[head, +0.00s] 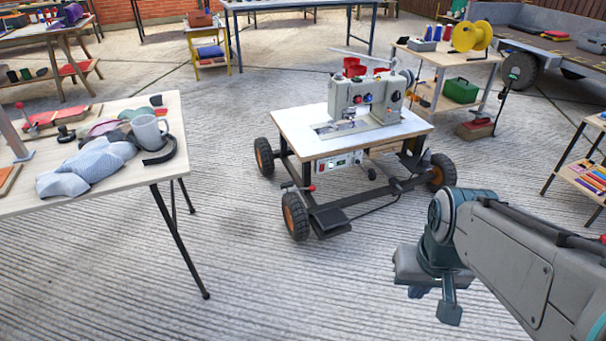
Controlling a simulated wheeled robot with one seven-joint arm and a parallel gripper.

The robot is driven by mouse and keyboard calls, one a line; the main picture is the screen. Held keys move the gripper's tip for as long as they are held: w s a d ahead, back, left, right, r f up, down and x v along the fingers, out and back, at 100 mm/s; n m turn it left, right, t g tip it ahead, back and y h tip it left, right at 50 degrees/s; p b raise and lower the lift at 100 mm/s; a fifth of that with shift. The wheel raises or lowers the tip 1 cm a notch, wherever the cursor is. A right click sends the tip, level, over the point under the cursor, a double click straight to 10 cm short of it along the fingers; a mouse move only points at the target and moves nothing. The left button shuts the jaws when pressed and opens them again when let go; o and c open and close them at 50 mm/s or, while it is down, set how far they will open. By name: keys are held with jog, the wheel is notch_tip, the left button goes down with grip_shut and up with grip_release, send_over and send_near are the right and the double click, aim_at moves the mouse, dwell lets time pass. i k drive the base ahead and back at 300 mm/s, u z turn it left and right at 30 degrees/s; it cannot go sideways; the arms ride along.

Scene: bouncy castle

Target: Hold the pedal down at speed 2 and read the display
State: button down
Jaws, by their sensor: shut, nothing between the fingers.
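A grey sewing machine (368,97) with several knobs stands on a white-topped wheeled cart (300,125) in the middle of the head view. A dark flat pedal (331,221) sits low on the cart's front frame, near the front wheel. A small control box (340,163) with a red switch hangs under the tabletop. Its markings and any display reading are too small to read. My gripper (432,298) is at the lower right, over bare floor, apart from the cart and pedal. It is shut and empty; the fingers are seen only in part.
A table (130,187) with cloth, a grey mug (149,132) and other items stands at the left. A bench with a yellow reel (472,37) and green box (460,90) stands behind right. A shelf (580,170) stands at the right edge. The ribbed concrete floor in front is clear.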

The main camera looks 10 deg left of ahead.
aim_at(331, 218)
jog(key=u, duration=0.75)
jog(key=i, duration=1.65)
jog(key=z, duration=0.7)
jog(key=i, duration=0.25)
jog(key=z, duration=0.3)
